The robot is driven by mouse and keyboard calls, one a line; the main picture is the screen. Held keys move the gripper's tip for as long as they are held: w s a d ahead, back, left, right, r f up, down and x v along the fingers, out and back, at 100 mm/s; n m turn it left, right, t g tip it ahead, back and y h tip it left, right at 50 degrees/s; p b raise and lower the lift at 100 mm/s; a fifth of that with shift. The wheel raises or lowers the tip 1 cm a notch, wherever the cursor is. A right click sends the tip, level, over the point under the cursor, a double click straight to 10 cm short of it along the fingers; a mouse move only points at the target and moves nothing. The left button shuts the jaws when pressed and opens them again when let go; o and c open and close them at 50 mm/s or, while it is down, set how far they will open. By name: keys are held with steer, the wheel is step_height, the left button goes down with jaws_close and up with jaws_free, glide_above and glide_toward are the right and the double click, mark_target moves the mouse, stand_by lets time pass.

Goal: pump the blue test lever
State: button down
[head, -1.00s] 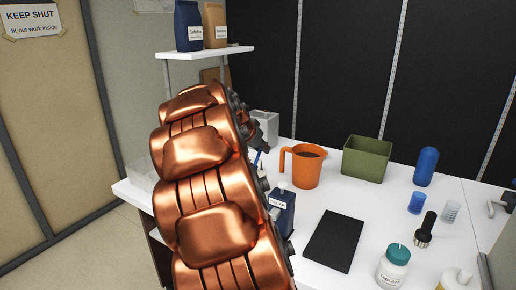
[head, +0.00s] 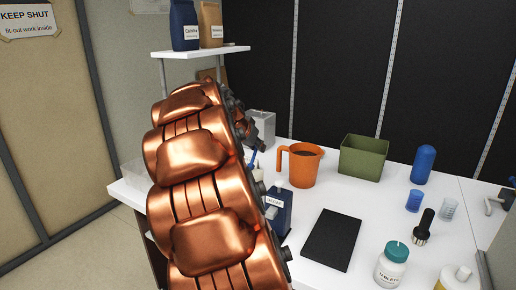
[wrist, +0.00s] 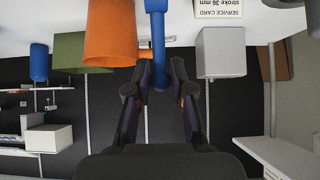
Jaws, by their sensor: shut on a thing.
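The blue test lever (wrist: 158,45) comes down from the top edge in the wrist view, which is upside down. Its rounded end lies between the two fingers of my gripper (wrist: 160,68), which is shut on it. In the head view only a short bit of the blue lever (head: 252,160) shows beside my copper-coloured arm. My gripper (head: 248,138) is mostly hidden behind the arm there. The lever's base is hidden in both views.
An orange jug (wrist: 108,42) stands close to one side of the lever, and a grey box (wrist: 221,52) to the other. A service card (wrist: 218,8) reads "stroke 36 mm". A green bin (head: 363,158), dark mat (head: 332,240) and several bottles occupy the counter.

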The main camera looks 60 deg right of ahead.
steer(key=shift+a+r, duration=0.35)
steer(key=shift+a, duration=0.3)
steer(key=shift+a+r+b, duration=0.25)
steer(key=shift+a+b, duration=0.05)
steer(key=shift+a, duration=0.3)
steer(key=shift+a+r+b, duration=0.2)
steer(key=shift+a+b, duration=0.05)
steer(key=shift+a, duration=0.35)
steer(key=shift+s+a+b, duration=0.1)
steer(key=shift+a+b, duration=0.25)
steer(key=shift+b, duration=0.05)
steer(key=c, duration=0.9)
jaws_free()
steer(key=shift+c, duration=0.2)
